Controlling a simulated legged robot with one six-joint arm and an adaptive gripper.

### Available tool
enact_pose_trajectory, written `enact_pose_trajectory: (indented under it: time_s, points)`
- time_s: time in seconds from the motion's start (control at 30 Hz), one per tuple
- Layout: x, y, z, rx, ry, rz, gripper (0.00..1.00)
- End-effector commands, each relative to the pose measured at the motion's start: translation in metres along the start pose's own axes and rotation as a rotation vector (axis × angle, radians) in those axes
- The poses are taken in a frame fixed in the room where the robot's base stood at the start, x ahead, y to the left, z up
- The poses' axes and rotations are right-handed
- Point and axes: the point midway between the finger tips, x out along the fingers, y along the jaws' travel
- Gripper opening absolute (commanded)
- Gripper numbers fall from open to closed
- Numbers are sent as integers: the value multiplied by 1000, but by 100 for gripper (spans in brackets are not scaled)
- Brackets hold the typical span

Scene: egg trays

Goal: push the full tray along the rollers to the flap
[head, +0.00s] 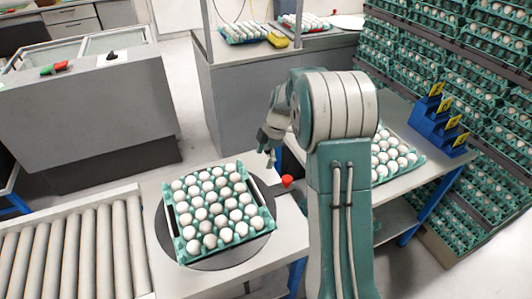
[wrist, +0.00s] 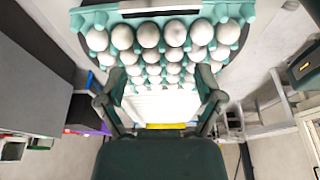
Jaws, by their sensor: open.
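A teal tray full of white eggs (head: 178,238) sits on a dark round plate (head: 238,258) on the white bench, in the head view. The rollers (head: 72,255) lie left of it, and the tray is off them, on the plate. My gripper (head: 267,158) hangs just beyond the tray's far right corner, apart from it. In the wrist view its two fingers (wrist: 160,88) are spread with a gap between them. A teal egg tray (wrist: 92,18) fills the top there; I cannot tell which tray it is. I cannot make out the flap.
A red knob (head: 287,181) is right of the plate. Another egg tray (head: 378,182) lies on the right bench, beside blue holders with yellow tags (head: 434,118). Stacked egg trays (head: 470,40) fill the right. A grey machine (head: 85,105) stands beyond the rollers.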

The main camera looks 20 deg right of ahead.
Motion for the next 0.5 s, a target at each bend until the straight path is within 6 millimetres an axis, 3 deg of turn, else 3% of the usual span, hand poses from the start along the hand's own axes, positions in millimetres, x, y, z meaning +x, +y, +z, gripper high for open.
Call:
enact_pose_trajectory:
  time_s: [0.5]
  points:
    - [79, -1, 22, 3, -3, -4, 86]
